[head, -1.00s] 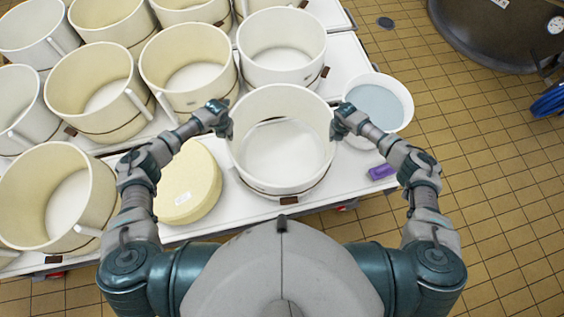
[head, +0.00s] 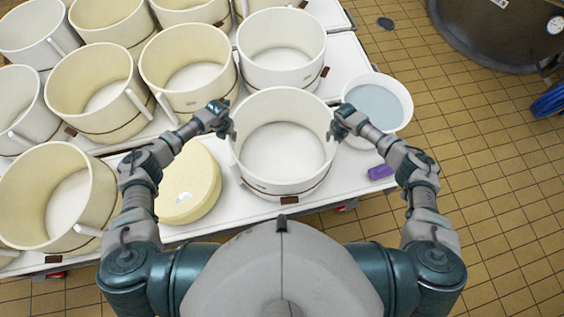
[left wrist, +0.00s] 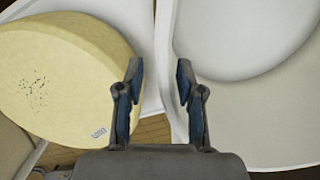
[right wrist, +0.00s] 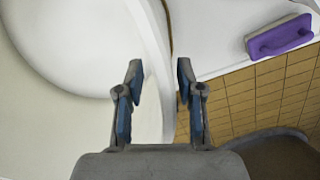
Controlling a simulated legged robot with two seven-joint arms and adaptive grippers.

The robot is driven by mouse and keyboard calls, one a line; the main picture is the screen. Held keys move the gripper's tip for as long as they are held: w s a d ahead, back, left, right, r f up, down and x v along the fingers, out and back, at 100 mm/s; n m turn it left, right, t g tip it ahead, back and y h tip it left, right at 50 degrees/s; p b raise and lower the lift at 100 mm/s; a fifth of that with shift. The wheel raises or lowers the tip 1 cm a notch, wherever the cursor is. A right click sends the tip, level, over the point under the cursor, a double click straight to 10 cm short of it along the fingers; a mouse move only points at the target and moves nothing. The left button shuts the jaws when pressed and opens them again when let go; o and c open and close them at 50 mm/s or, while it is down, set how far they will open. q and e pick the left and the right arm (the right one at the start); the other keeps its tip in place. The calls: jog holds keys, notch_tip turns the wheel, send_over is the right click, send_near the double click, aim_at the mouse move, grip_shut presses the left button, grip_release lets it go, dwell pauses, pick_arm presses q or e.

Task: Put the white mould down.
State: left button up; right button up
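The white mould (head: 282,180), a round open tub, stands upright on the white table top (head: 232,205) in front of me. My left gripper (head: 230,130) is at the left side of its rim and my right gripper (head: 334,130) at the right side. In the left wrist view, the left fingers (left wrist: 160,80) are apart, with the mould's wall (left wrist: 205,125) beside and partly behind them. In the right wrist view, the right fingers (right wrist: 160,80) are apart, with the mould's rim (right wrist: 155,50) showing between them. The mould's underside is hidden.
A yellow cheese wheel (head: 190,182) lies just left of the mould. A white bucket (head: 398,88) and a purple brush (head: 381,172) are to the right. Another white mould (head: 281,75) stands close behind, with several cream moulds (head: 188,98) to the left. Tiled floor lies right.

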pick_arm(q)
jog(key=r, duration=1.1)
jog(key=shift+s+a, duration=0.1)
jog(key=shift+s, duration=0.3)
jog(key=shift+a+r, duration=0.25)
jog(key=shift+r, duration=0.1)
pick_arm(e)
jog(key=shift+s+d+r, duration=0.1)
jog(key=shift+s+r, duration=0.05)
jog(key=shift+r, duration=1.8)
jog(key=shift+s+a+r, duration=0.1)
jog(key=shift+s+r, duration=0.05)
jog(key=shift+r, duration=1.85)
jog(key=shift+s+d+r, duration=0.1)
jog(key=shift+s+r, duration=0.05)
jog(key=shift+r, duration=1.8)
pick_arm(q)
jog(key=shift+d, duration=0.1)
